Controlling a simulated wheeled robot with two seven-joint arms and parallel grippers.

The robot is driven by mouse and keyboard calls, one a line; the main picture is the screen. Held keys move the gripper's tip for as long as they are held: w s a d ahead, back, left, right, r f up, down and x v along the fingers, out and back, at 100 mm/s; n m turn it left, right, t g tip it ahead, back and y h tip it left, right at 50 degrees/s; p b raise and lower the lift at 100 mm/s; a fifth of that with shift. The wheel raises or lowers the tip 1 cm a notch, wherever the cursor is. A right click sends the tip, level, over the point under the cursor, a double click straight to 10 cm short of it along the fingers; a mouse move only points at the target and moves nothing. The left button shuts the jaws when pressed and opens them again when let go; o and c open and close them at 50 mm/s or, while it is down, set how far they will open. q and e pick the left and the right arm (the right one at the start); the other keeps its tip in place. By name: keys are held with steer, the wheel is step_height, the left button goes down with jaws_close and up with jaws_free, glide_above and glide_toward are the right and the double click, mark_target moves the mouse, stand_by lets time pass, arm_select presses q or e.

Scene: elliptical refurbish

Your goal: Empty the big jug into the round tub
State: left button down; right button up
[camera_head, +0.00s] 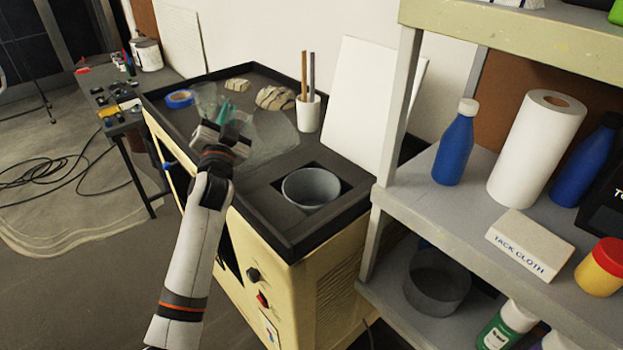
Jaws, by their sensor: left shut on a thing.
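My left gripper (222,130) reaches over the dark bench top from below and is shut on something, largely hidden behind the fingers. A clear, see-through vessel (205,98), which looks like the jug, shows just beyond the fingers. A teal patch (229,114) shows at the fingertips; I cannot tell whether it is part of the jug or its contents. A grey round tub (311,188) with an open top sits in a dark square recess at the bench's near right, apart from the gripper. Its visible inside looks empty. My right gripper is out of view.
A white cup with two sticks (308,112), blue tape (180,98) and beige lumps (275,98) stand on the bench. A clear sheet-like patch (268,140) lies beside the gripper. Shelves (390,195) with bottles and a paper roll (537,148) border the right. The bench has a raised rim.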

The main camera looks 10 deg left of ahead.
arm_select(q)
steer(key=w+a+f+n+g+y+p, duration=0.1)
steer(key=a+f+n+g+p, duration=0.3)
steer(key=n, duration=0.5)
steer(key=shift+w+a+f+n+p, duration=0.4)
steer(key=shift+w+a+f+p, duration=0.4)
steer(key=shift+a, duration=0.75)
steer(key=shift+s, duration=0.25)
